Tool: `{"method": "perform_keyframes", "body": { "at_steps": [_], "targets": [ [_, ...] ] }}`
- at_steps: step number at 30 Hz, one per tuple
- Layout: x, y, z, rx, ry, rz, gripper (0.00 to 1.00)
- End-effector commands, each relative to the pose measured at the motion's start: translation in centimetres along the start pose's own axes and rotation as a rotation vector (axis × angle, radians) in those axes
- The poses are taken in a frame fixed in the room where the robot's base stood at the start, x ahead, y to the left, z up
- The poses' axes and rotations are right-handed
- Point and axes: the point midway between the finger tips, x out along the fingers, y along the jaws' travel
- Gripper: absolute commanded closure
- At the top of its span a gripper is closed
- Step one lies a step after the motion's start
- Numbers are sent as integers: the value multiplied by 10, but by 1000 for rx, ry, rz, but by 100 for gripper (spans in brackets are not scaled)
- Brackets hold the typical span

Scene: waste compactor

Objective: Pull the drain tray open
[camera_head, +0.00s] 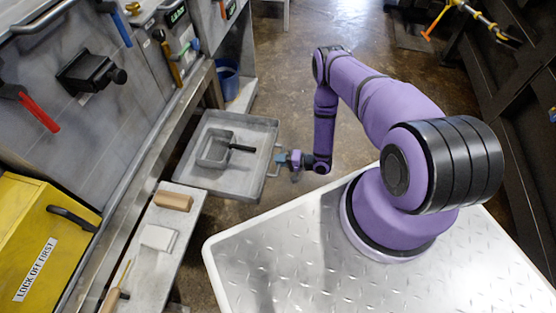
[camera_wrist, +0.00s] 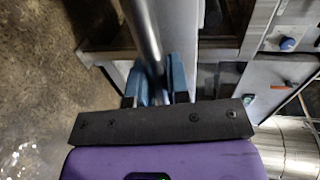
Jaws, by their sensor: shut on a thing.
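The drain tray (camera_head: 232,184) is a shallow grey metal tray that stands out from under the bench edge, low over the floor. A square pan with a black handle (camera_head: 214,151) lies in it. The tray's bar handle (camera_head: 272,172) is on its right side. My gripper (camera_head: 281,159) is at this handle, shut on it. In the wrist view the round grey handle bar (camera_wrist: 142,30) runs down between the blue fingers of my gripper (camera_wrist: 154,88).
A yellow box (camera_head: 40,235) stands at lower left. A blue bucket (camera_head: 227,80) is behind. Open floor (camera_head: 300,105) lies right of the tray.

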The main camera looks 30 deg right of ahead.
Motion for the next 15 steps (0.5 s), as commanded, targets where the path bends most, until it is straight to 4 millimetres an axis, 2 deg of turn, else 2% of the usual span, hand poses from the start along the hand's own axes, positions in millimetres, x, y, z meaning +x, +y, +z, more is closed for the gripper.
{"method": "perform_keyframes", "body": {
  "at_steps": [4, 5, 7, 8, 15],
  "targets": [
    [0, 0, -1, -1, 1, 1, 100],
    [0, 0, -1, -1, 1, 1, 76],
    [0, 0, -1, -1, 1, 1, 60],
    [0, 0, -1, -1, 1, 1, 58],
    [0, 0, 0, 0, 1, 1, 58]
  ]
}}
